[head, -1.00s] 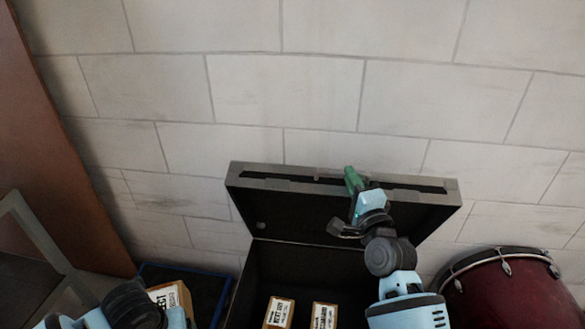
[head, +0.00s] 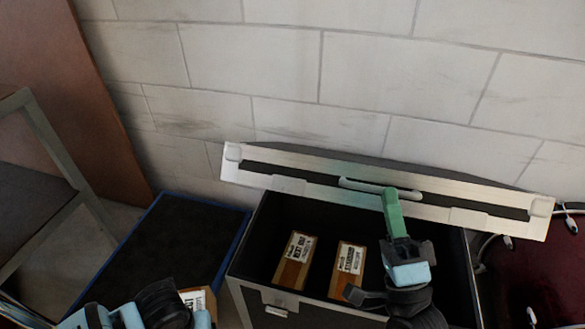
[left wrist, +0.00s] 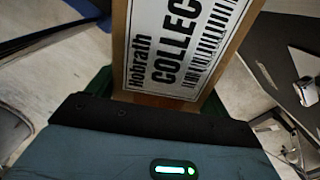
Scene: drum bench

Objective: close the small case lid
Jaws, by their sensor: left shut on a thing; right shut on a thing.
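The case (head: 262,288) stands at the lower middle of the head view, its black inside showing. Its lid (head: 290,170) is hinged at the back and tilted forward, with its pale metal front edge facing me and the case still open beneath it. A handle (head: 360,186) sits mid-edge. My right gripper (head: 391,194) has its green fingers at this handle and is shut on it. My left gripper (left wrist: 160,95) is shut on a cardboard box (left wrist: 190,40) with a white "Hobrath COLLECT" label. That box also shows at the bottom of the head view (head: 207,298), partly hidden.
Two labelled boxes, one left (head: 294,262) and one right (head: 347,270), lie inside the case. A dark blue-edged mat or tray (head: 170,250) lies left of the case. A red drum (head: 540,270) stands close on the right. A block wall (head: 300,60) is behind.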

